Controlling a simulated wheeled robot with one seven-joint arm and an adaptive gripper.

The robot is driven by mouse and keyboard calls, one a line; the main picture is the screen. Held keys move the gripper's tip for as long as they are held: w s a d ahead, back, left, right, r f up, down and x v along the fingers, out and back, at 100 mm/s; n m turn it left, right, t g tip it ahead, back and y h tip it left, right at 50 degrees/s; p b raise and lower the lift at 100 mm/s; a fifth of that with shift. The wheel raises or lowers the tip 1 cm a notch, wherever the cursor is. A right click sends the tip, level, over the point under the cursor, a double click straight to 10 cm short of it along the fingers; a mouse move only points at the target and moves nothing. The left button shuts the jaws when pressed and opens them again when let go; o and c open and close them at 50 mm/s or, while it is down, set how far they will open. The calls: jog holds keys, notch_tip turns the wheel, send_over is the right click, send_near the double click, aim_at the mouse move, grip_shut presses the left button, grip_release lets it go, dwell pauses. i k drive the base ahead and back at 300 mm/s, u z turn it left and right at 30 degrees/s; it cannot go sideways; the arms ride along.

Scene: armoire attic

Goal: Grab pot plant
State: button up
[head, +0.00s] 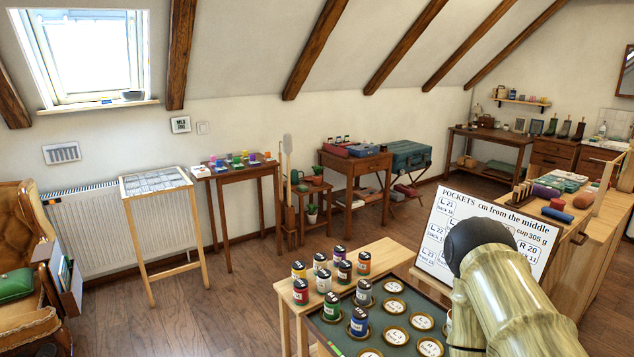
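A small pot plant (312,213), green leaves in a pale pot, stands low at the small wooden plant stand (301,197) by the back wall. A second small plant (318,173) seems to stand in a reddish pot on top of that stand, beside a green object that may be a watering can (295,176). Both plants are far from me and small in the picture. My arm fills the lower right of the head view. My gripper does not show, so I cannot see its fingers or whether it holds anything.
A near table (374,253) with paint-like jars (332,305), a dark tray and a lettered board (440,262) stands in front of me. Two wooden tables (256,171) (365,165) flank the plant stand. Wooden floor (225,300) is open to the left of the near table.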

aim_at(317, 177)
jog(key=u, duration=1)
jog(key=i, duration=4.65)
jog(key=z, duration=2.5)
jog(key=i, duration=2.4)
